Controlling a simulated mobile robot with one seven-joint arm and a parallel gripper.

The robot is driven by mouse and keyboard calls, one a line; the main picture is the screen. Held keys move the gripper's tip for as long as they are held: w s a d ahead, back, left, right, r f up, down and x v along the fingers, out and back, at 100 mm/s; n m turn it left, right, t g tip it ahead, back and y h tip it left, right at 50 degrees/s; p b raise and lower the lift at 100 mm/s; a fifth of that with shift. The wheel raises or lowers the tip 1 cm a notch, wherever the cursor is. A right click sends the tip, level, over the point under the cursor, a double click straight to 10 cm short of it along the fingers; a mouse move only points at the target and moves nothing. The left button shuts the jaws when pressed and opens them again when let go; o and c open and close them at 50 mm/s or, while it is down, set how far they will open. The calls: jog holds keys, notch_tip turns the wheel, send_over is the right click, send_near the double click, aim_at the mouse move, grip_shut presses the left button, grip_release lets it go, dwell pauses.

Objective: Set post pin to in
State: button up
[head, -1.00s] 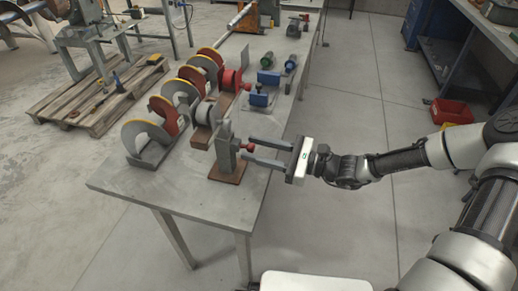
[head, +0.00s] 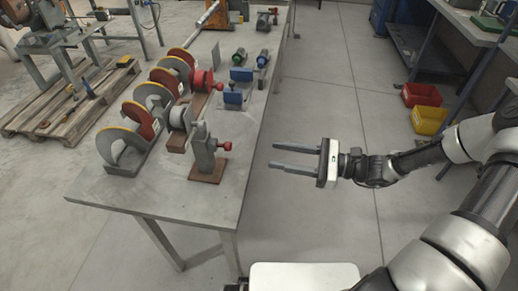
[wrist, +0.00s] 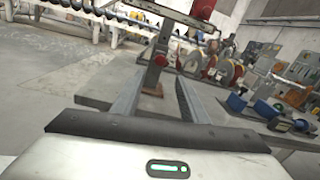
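The grey post (head: 205,152) stands upright on a brown base (head: 208,172) near the front right of the grey bench. Its red-knobbed pin (head: 225,146) sticks out of the post's right side, with a short stem showing. My gripper (head: 274,155) is open and empty, to the right of the knob and past the bench edge. A clear gap separates its fingertips from the knob. In the wrist view, a small red knob (wrist: 160,60) shows between my two spread fingers, beyond their tips. How deep the pin sits in the post cannot be told.
Half-round discs with yellow edges (head: 130,140) and a red wheel (head: 201,78) stand left of and behind the post. Blue clamps (head: 234,95) lie farther back on the bench (head: 130,194). The floor right of the bench is clear up to the red bin (head: 420,95).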

jog(key=d, duration=0.3)
jog(key=shift+s+d, duration=0.4)
